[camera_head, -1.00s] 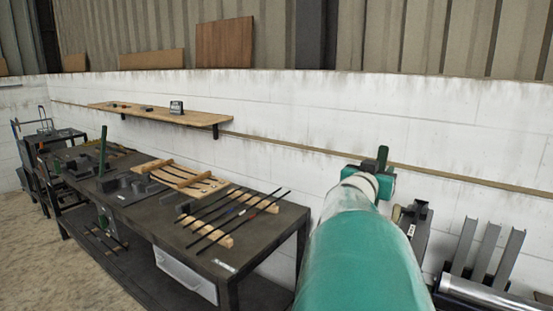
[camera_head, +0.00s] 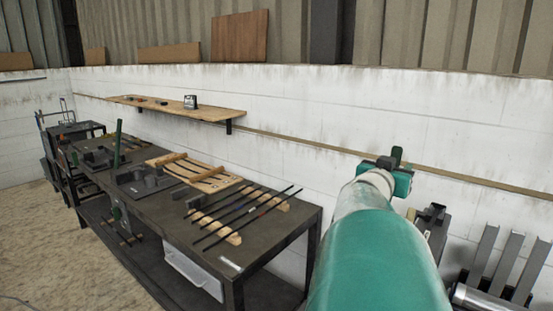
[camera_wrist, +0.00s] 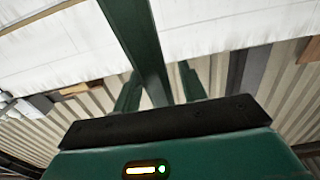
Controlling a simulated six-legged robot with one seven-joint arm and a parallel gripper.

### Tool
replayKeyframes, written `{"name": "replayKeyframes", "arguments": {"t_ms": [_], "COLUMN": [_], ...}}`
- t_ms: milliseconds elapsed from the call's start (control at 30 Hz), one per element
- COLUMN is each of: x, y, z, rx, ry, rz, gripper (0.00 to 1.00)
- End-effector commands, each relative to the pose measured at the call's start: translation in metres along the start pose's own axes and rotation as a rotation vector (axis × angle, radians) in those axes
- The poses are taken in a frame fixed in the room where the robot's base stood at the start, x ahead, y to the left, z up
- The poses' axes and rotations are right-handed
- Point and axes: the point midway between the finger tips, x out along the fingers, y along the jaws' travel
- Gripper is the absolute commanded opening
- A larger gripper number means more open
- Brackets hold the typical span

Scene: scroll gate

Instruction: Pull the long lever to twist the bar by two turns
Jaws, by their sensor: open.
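A long dark green lever (camera_head: 117,142) stands upright among grey blocks on the left part of the dark workbench, in the head view. Several thin dark bars (camera_head: 236,217) lie side by side across two pale wooden rests (camera_head: 220,228) at the bench's near right end. Which bar the task means I cannot tell. My gripper (camera_head: 396,157) is at the end of my raised arm, right of the bench, in front of the white wall and far from the lever. It is open. Its green fingers show in the wrist view (camera_wrist: 160,88), with no lever or bar visible between them.
The workbench (camera_head: 283,221) also holds a curved wooden slatted frame (camera_head: 200,172). A wooden shelf (camera_head: 215,113) is fixed to the wall above it. Grey metal profiles (camera_head: 497,265) stand at the lower right. The concrete floor (camera_head: 50,250) at left is largely clear.

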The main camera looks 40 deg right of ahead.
Motion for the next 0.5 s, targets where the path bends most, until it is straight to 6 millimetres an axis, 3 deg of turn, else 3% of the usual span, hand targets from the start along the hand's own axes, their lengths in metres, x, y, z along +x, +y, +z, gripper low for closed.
{"name": "replayKeyframes", "arguments": {"t_ms": [300,500], "x": [-0.0021,-0.0019], "y": [-0.0003,-0.0004], "z": [0.0007,0.0006], "rx": [0.0,0.0], "ry": [-0.001,-0.001], "rz": [0.001,0.0], "gripper": [0.42,0.04]}}
